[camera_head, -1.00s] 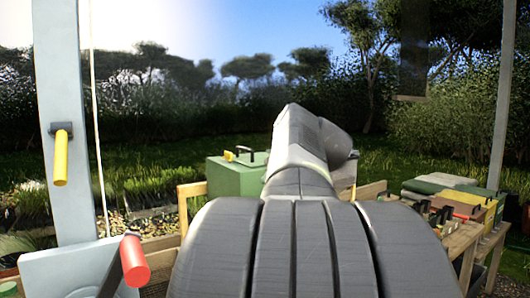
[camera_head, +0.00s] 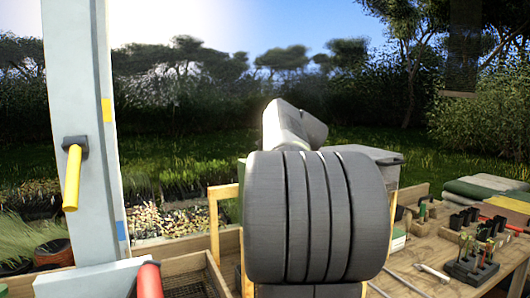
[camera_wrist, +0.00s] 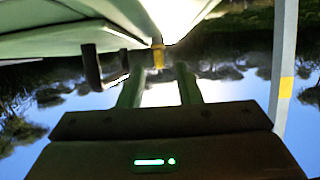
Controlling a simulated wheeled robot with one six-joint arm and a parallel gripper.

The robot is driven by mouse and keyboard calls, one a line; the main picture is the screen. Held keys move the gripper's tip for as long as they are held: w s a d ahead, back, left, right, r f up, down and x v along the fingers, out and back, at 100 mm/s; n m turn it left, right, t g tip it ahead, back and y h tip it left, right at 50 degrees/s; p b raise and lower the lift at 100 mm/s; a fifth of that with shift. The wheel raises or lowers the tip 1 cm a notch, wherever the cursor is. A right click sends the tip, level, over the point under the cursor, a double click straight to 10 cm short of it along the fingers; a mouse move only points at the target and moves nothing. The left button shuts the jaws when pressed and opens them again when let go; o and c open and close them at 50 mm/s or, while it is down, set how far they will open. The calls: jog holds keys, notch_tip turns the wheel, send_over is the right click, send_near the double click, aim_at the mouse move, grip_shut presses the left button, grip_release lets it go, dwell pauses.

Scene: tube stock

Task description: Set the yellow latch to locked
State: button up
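A yellow latch piece (camera_wrist: 158,56) shows in the wrist view, small and just beyond the fingertips, beside a dark bracket or handle and a pale green surface (camera_wrist: 60,42). My gripper (camera_wrist: 158,72) has its two fingers apart, with the yellow piece in line with the gap. I cannot tell whether they touch it. In the head view my arm hides the gripper and most of the green box behind it. A separate yellow lever (camera_head: 72,178) hangs down from a dark pivot on the pale post (camera_head: 80,120).
The post has a yellow mark (camera_head: 107,110) and a blue mark (camera_head: 121,230). A red handle (camera_head: 149,280) stands low at the left. A grey lidded box (camera_head: 385,157) is right of my arm. A wooden bench (camera_head: 430,250) with pots and tools fills the right.

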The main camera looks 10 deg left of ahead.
jog(key=shift+x, duration=1.25)
grip_shut()
